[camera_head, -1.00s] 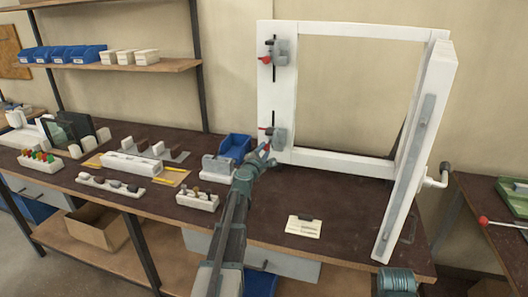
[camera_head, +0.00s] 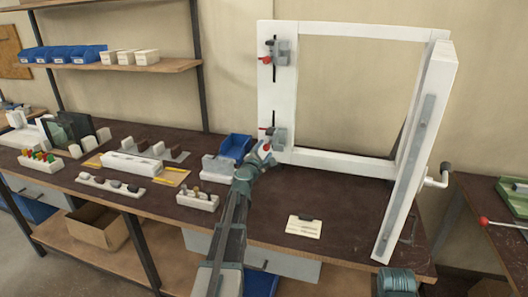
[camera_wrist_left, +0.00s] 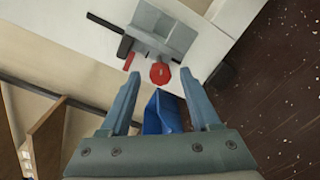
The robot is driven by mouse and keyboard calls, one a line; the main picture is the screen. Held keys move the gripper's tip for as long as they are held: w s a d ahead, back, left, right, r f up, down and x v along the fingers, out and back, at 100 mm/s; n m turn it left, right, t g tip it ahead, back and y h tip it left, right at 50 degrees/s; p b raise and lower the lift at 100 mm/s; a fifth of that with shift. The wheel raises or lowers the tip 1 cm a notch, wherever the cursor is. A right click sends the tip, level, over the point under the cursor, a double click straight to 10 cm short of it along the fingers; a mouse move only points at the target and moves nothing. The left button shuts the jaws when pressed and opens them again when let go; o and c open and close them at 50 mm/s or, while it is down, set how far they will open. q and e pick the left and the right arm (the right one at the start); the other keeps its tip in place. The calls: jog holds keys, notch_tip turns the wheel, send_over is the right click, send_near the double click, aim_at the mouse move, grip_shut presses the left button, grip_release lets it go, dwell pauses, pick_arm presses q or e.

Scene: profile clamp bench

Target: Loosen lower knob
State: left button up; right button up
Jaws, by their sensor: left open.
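The white upright frame carries two grey clamps on its left post. The lower clamp (camera_head: 279,136) has a red knob, the lower knob (camera_wrist_left: 160,73), which faces me in the left wrist view. The upper clamp (camera_head: 281,55) has its own red knob (camera_head: 266,60). My left gripper (camera_wrist_left: 160,82) is open, with its two fingers on either side of the lower knob in the picture. I cannot tell whether the fingertips reach the knob's depth. My right gripper is not in view.
A blue bin (camera_head: 236,147) stands just left of the gripper. White holders with small parts (camera_head: 198,201) sit further left on the dark bench. A small card (camera_head: 305,226) lies right of my left arm. The bench under the frame is mostly clear.

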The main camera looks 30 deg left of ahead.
pick_arm(q)
jog(key=shift+s, duration=0.1)
jog(key=v, duration=1.3)
jog(key=shift+s, duration=0.3)
